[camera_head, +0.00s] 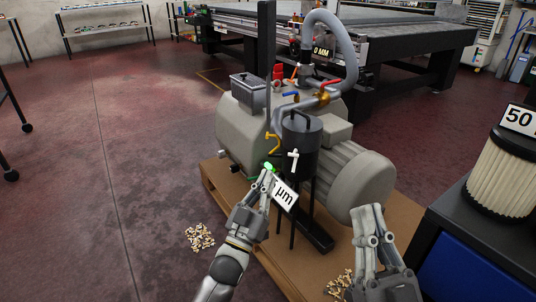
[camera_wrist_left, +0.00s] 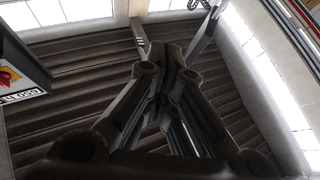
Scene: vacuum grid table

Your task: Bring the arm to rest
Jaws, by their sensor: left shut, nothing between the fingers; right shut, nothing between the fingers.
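My left gripper (camera_head: 268,176) reaches up from the bottom middle of the head view, its fingers together. Its tips appear near a small green spot (camera_head: 269,166) and a white "µm" sign (camera_head: 285,193) in front of the pump; I cannot tell whether they touch. In the left wrist view the fingers (camera_wrist_left: 170,60) are closed and empty, pointing towards a dark ribbed ceiling. My right gripper (camera_head: 369,210) is at the lower right of the head view, fingers upward and together, holding nothing.
A grey vacuum pump (camera_head: 240,130) with a dark canister (camera_head: 301,140) stands on a brown pallet (camera_head: 215,178). At right, a pleated filter (camera_head: 503,178) sits on a dark cabinet (camera_head: 445,215). Small pellets (camera_head: 200,238) lie on the floor. The left floor (camera_head: 80,200) is clear.

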